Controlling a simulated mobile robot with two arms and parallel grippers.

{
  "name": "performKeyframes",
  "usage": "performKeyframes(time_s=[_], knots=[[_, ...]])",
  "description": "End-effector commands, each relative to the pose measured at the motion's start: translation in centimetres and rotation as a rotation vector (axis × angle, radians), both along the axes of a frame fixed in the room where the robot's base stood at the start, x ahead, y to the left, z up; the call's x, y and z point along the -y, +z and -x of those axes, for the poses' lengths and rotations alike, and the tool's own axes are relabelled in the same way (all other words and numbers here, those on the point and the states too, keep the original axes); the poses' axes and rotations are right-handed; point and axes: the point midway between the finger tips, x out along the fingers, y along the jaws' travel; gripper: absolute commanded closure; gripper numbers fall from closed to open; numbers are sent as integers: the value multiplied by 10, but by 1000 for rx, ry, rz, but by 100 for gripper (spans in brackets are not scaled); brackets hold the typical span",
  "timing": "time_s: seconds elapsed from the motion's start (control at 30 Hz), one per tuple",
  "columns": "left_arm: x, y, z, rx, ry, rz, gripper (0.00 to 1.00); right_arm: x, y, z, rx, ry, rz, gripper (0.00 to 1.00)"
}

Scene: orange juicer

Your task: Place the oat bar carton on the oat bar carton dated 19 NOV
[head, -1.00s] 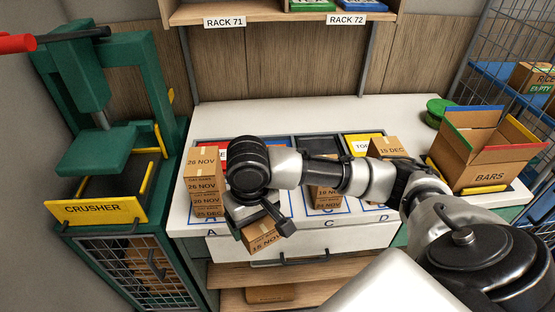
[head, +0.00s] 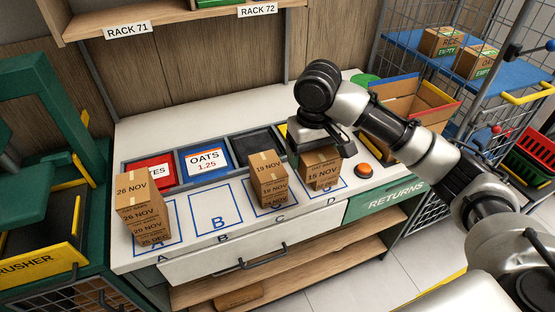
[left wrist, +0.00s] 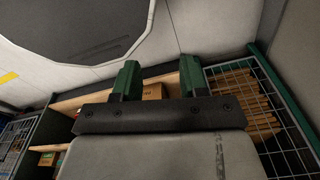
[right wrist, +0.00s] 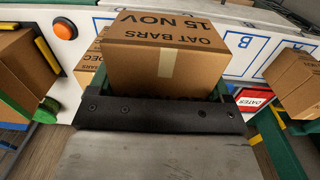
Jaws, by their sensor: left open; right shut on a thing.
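My right gripper (head: 320,146) is shut on a brown oat bar carton marked 15 NOV (head: 321,172). The carton dated 19 NOV (head: 267,166) tops the stack in column C, just left of the held carton in the head view. My left gripper (left wrist: 160,82) is open and empty in the left wrist view, facing shelving and a wire mesh; it is outside the head view.
A stack topped by a 26 NOV carton (head: 131,185) stands in column A. Column B (head: 218,222) is bare. A DEC carton (right wrist: 88,65) sits beside the held one in the right wrist view. An orange button (head: 364,170) and an open carton (head: 405,100) are at the right.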

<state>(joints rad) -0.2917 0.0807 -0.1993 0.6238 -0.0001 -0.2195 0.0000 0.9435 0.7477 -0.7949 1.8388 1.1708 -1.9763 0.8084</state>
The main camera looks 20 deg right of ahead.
Motion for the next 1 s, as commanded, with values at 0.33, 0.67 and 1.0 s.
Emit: performKeyframes(time_s=[0.33,0.67,1.0], knots=[[0,5,14,-21,0,-2,57,-9,11,-46,-13,20,-24,49],[0,24,13,-20,0,0,57,-59,-30,-95,-11,16,-20,49],[1,35,6,-9,-1,1,57,-68,-59,-105,-12,14,-18,49]])
